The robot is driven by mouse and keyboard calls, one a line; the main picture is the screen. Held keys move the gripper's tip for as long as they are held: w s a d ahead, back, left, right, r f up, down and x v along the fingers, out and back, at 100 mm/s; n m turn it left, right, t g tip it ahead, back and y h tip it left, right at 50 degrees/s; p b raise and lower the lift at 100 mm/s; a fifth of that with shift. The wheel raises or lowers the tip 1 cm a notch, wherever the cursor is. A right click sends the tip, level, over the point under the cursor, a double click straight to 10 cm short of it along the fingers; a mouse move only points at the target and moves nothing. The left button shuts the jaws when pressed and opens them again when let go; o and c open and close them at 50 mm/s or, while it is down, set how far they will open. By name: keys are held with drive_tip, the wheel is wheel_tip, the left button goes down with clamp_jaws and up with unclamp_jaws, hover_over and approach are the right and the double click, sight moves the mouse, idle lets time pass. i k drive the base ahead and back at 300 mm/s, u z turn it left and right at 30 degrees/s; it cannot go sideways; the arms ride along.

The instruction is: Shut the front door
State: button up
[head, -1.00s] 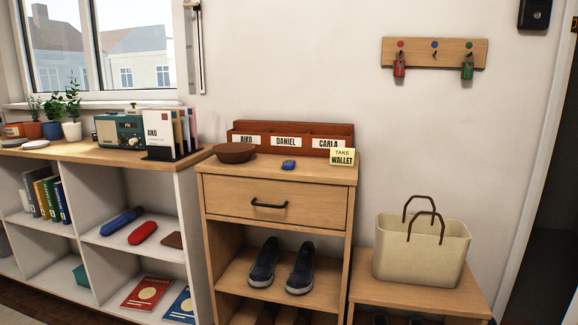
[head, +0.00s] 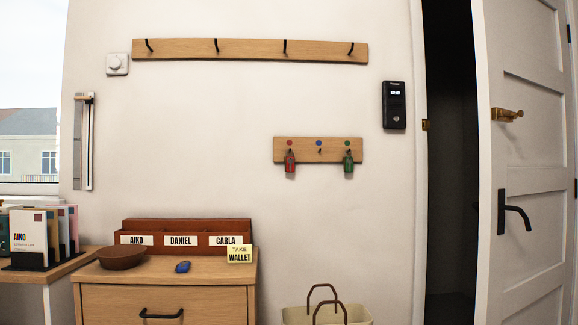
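The front door (head: 540,120) is a white panelled door at the right of the head view. It stands open, and a dark gap (head: 450,180) shows between it and the frame (head: 418,200) on the wall side. A black lever handle (head: 514,215) sits on the door, with a brass latch knob (head: 507,115) above it. A small brass strike plate (head: 426,125) is on the frame. My gripper is not in view.
A cabinet (head: 165,305) with a letter rack (head: 190,228) and a brown bowl (head: 122,257) stands at the lower left. A cream bag (head: 355,315) stands low in the middle. A key rack (head: 319,157) and a dark keypad box (head: 394,105) hang on the wall.

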sight(526, 161)
drive_tip(key=z, duration=1.35)
drive_tip(key=i, duration=1.15)
drive_tip(key=z, duration=0.4)
